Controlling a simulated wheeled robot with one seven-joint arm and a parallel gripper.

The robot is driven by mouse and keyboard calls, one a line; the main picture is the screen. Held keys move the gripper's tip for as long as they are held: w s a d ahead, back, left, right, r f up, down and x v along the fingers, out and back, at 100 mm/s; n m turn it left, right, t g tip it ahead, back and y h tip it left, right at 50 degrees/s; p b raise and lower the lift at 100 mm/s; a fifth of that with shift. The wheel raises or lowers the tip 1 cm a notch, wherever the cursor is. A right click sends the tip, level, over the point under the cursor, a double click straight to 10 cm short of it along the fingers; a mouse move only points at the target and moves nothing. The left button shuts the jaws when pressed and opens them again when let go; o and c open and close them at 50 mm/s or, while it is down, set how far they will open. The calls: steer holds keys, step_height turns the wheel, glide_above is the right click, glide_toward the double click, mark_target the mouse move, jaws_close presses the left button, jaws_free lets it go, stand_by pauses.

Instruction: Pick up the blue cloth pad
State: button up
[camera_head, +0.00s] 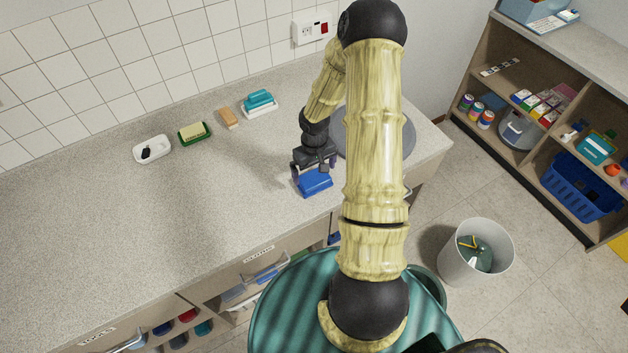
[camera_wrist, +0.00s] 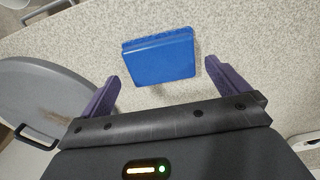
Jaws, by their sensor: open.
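The blue cloth pad (camera_head: 316,183) lies flat on the speckled grey counter (camera_head: 100,215), close to its front edge. It is a bright blue, roughly rectangular block. In the wrist view the pad (camera_wrist: 158,56) lies ahead of my fingertips, roughly centred between them. My gripper (camera_wrist: 160,76) is open and empty, with its two purple fingers spread wider than the pad. In the head view my gripper (camera_head: 312,172) is right at the pad, and its body hides the pad's far side. I cannot tell the exact height gap.
A round grey lid (camera_wrist: 50,95) lies right of my gripper in the head view. A teal sponge on a white dish (camera_head: 260,103), a tan block (camera_head: 228,118), a green dish (camera_head: 193,132) and a white dish (camera_head: 152,149) stand along the wall. The counter's left is clear.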

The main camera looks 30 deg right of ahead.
mark_target(314, 178)
steer(key=shift+f+p, duration=0.65)
steer(key=shift+f, duration=1.55)
steer(key=c, duration=0.6)
